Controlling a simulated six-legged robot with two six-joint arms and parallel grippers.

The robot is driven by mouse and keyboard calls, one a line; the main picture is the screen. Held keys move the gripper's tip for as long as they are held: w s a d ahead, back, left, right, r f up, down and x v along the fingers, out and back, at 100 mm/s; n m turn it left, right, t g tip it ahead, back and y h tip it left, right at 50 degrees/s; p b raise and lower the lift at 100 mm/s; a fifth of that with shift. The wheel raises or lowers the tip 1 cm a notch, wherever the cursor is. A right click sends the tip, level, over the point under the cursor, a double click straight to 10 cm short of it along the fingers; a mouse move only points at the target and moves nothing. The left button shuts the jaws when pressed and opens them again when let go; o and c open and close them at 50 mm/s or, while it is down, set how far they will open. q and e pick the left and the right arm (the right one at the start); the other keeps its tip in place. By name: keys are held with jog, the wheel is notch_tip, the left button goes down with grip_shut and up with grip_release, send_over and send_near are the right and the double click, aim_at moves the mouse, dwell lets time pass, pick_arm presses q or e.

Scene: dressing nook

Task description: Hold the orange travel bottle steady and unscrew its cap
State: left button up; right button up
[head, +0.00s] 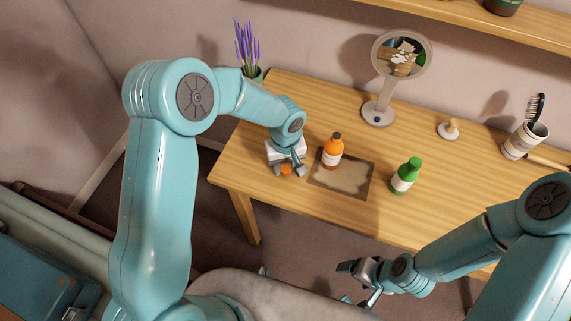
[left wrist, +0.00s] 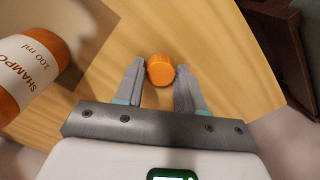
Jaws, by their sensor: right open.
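The orange travel bottle (head: 333,154) stands upright, with a white label and a dark top. Its labelled side also shows at the left of the left wrist view (left wrist: 29,72). A round orange cap (left wrist: 160,69) is apart from the bottle, between the fingertips of my left gripper (left wrist: 160,75). My right gripper (head: 358,283) is open and empty, in front of the table's front edge and away from the bottle.
The bottle stands on a grey-beige mat (head: 345,183) on the wooden table (head: 300,105). A green bottle (head: 405,176) stands to its right. A round mirror (head: 379,112), a small wooden-topped stand (head: 449,130), a brush cup (head: 524,141) and purple flowers (head: 247,46) are further back.

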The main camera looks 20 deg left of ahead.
aim_at(286, 168)
pick_arm(q)
jog(key=shift+o, duration=0.9)
jog(key=shift+r, duration=0.1)
jog(key=shift+r+p, duration=0.25)
jog(key=shift+p, duration=0.15)
notch_tip(286, 168, up, 12)
jog(key=b, duration=0.1)
jog(key=shift+f, duration=0.15)
